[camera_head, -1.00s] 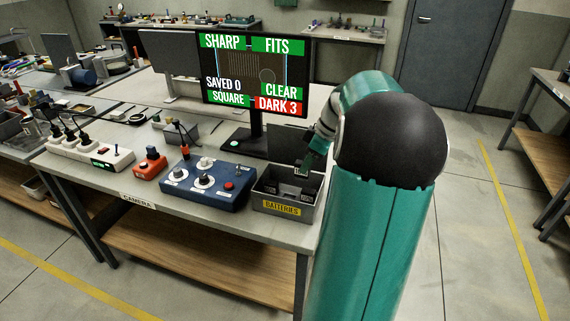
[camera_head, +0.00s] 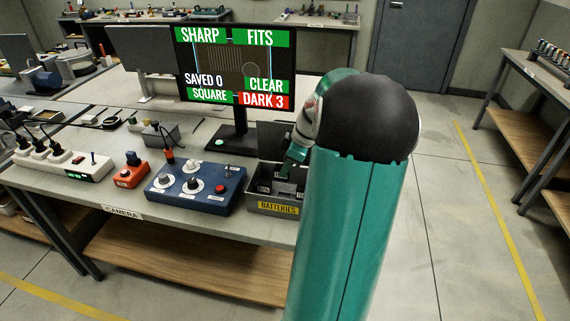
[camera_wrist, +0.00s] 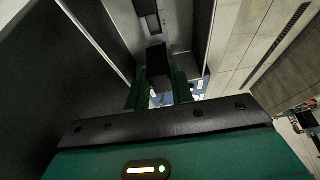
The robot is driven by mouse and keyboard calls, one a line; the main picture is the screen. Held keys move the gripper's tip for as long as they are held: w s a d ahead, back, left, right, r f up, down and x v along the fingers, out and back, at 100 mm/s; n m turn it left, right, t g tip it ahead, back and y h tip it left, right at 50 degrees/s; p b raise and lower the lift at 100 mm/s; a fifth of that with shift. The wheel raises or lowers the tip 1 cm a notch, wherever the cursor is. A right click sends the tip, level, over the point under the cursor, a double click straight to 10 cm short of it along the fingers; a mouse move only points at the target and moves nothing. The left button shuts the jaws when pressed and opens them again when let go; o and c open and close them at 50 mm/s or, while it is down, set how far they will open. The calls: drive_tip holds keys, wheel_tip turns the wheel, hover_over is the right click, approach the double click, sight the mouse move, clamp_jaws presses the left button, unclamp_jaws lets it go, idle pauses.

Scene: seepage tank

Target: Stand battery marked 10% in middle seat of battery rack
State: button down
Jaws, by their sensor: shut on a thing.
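The grey bin labelled BATTERIES (camera_head: 275,208) stands at the bench's front right corner in the head view. Dark batteries (camera_head: 266,187) lie inside it, their marks too small to read. My gripper (camera_head: 287,170) reaches down into the bin. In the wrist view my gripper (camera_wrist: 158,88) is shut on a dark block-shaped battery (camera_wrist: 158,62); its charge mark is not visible. Another dark block (camera_wrist: 147,12) shows beyond it. I cannot make out the battery rack in either view.
A blue control box (camera_head: 195,188) stands left of the bin, then a red switch box (camera_head: 131,171) and a white power strip (camera_head: 62,160). A monitor (camera_head: 236,65) stands behind. Open floor lies to the right, with another bench (camera_head: 545,75) beyond.

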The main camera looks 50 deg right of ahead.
sight(289, 176)
drive_tip(key=shift+s+d, duration=0.1)
drive_tip(key=shift+s, duration=0.15)
drive_tip(key=shift+w+f, duration=0.1)
drive_tip(key=shift+f, duration=0.1)
wheel_tip(289, 176, down, 2)
drive_tip(key=shift+f, duration=0.15)
drive_tip(key=shift+s+f, duration=0.2)
drive_tip(key=shift+f, duration=0.5)
drive_tip(key=shift+w+d+f, duration=0.1)
drive_tip(key=shift+f, duration=0.4)
drive_tip(key=shift+f, duration=0.9)
idle(1.0)
drive_tip(key=c, duration=1.1)
unclamp_jaws()
